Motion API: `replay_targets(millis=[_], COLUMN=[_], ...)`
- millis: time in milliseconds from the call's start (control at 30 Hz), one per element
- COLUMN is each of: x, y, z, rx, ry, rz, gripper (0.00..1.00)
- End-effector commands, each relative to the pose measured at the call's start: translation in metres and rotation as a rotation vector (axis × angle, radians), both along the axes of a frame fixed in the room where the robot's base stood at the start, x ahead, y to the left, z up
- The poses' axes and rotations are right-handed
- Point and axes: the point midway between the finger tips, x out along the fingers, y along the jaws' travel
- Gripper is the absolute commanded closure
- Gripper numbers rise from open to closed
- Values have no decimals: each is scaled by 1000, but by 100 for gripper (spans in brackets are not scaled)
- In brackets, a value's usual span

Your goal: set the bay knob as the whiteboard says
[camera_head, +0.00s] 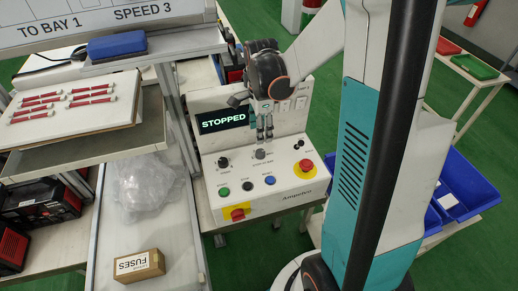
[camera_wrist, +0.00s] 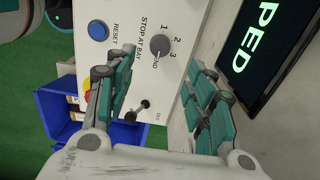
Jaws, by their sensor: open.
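The grey bay knob (camera_wrist: 160,47) is on the sloping white control panel (camera_head: 235,200), beside the "STOP AT BAY" label and the marks 1, 2, 3 and END. It also shows in the head view (camera_head: 260,154). I cannot tell which mark it points to. The whiteboard (camera_head: 100,22) at top left shows "TO BAY 1" and "SPEED 3"; its upper part is cut off. My gripper (camera_head: 264,130) is open and empty, fingers down, just above and behind the knob. In the wrist view, the knob shows in the gap between its teal fingers, apart from them.
The display (camera_head: 222,119) reads "STOPPED". Around the bay knob are another black knob (camera_head: 224,162), a small toggle (camera_head: 299,144), a blue RESET button (camera_head: 270,180), green and black buttons, and red stops on yellow (camera_head: 305,168). Blue bins (camera_head: 458,190) stand right.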

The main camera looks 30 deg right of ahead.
Motion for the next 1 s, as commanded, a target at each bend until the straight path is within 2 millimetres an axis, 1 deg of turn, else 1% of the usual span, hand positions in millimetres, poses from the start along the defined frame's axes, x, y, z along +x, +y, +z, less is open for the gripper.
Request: replay_targets(millis=[33,200,400,500,700,933,967,1000], x=[0,0,0,0,0,0,0,0], y=[0,0,0,0,0,0,0,0], z=[-14,-48,-80,-90,-99,-99,-99,-99], rx=[0,0,0,0,0,0,0,0], ry=[0,-1,-1,-1,-1,-1,-1,-1], rz=[1,1,2,2,2,2,2,2], gripper=[51,51,51,51,51,51,53,62])
